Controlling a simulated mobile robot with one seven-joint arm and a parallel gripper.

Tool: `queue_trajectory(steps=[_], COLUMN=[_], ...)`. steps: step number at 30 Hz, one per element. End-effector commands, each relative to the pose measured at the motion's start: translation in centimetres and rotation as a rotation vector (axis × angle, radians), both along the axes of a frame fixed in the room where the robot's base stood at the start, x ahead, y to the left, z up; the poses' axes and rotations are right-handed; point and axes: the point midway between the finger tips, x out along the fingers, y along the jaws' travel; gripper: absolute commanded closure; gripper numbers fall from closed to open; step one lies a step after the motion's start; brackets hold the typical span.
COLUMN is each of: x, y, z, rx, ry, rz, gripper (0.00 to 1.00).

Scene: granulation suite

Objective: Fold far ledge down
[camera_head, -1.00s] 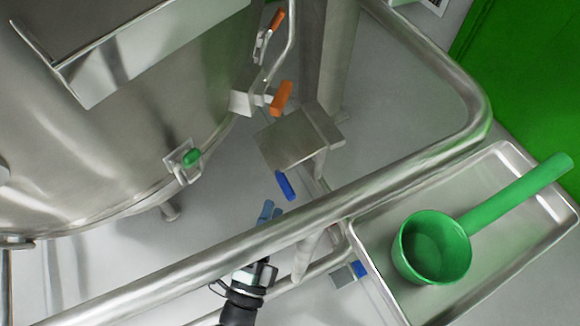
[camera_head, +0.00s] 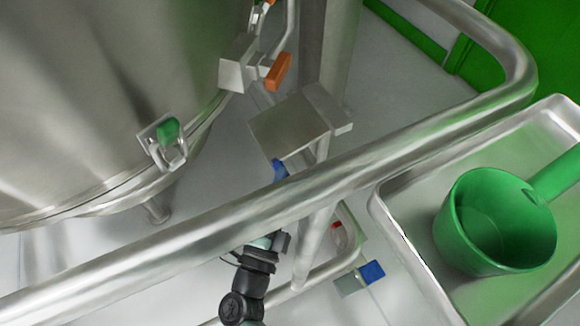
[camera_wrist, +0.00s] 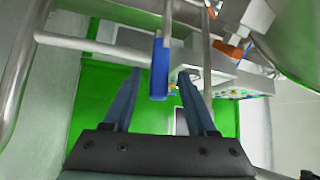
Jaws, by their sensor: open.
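The far ledge (camera_head: 290,125) is a bare steel plate beside an upright post, behind the handrail. It looks raised and roughly level. A blue handle (camera_head: 279,171) hangs at its near edge, partly cut off by the rail. In the wrist view the blue handle (camera_wrist: 160,68) stands upright between the two blue-grey fingers of my gripper (camera_wrist: 160,77). The fingers are open, with a gap to the handle on either side; the depth between them is hard to judge. In the head view the rail hides my fingertips.
A steel handrail (camera_head: 330,180) crosses between the head camera and the ledge. A steel tray (camera_head: 405,235) with a green scoop (camera_head: 490,225) is at the right. A steel vessel (camera_head: 90,100) with green and orange clamp handles fills the left. Another blue tab (camera_head: 372,271) shows low down.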

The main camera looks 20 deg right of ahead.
Motion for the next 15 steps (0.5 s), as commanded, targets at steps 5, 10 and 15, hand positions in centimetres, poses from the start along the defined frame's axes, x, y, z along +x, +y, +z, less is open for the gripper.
queue_trajectory(steps=[5, 10, 15], x=[2.2, 3.3, 3.6], y=[-2.0, -3.0, -3.2], z=[0.4, 0.8, 1.0], rx=[0.000, 0.000, 0.000], ry=[-0.004, 0.000, 0.000], rz=[-0.002, -0.001, 0.000], gripper=[0.43, 0.43, 0.43])
